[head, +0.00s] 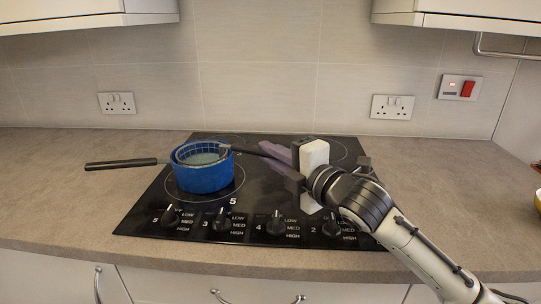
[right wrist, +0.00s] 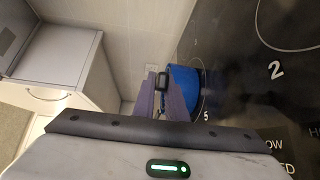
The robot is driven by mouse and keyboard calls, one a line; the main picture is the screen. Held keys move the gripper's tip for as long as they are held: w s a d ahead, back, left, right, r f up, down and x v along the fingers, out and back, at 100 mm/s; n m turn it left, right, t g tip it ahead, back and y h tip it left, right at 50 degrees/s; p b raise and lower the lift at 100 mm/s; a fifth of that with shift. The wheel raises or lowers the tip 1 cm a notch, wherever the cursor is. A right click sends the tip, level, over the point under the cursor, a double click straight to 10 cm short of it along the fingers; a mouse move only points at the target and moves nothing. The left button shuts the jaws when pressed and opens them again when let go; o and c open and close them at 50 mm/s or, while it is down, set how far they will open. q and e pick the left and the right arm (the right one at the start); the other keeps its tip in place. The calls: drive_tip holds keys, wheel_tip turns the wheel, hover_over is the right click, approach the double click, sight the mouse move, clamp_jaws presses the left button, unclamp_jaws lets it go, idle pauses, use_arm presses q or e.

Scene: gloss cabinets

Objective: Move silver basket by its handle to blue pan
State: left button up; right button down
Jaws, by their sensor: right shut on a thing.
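The blue pan (head: 203,179) stands on the left part of the black hob, its dark handle (head: 125,163) pointing left over the counter. The silver basket (head: 205,152) shows as a mesh ring within the pan's rim; whether it touches the pan's bottom is hidden. Its dark handle (head: 245,151) reaches right to my right gripper (head: 275,154), which is shut on it. In the right wrist view the purple-grey fingers of my right gripper (right wrist: 161,98) close around the dark handle end (right wrist: 163,80), with the blue pan (right wrist: 185,85) just beyond. My left gripper is not in view.
The black hob (head: 262,205) has several knobs (head: 277,222) along its front edge. The counter (head: 60,190) is clear at left. A tiled wall with sockets (head: 392,107) stands behind, and wall cabinets (head: 465,20) hang above. A yellow thing (head: 538,201) shows at the right edge.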

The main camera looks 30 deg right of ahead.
drive_tip(key=c, duration=2.2)
unclamp_jaws()
drive_tip(key=shift+f, duration=0.1)
drive_tip(key=o, duration=0.4)
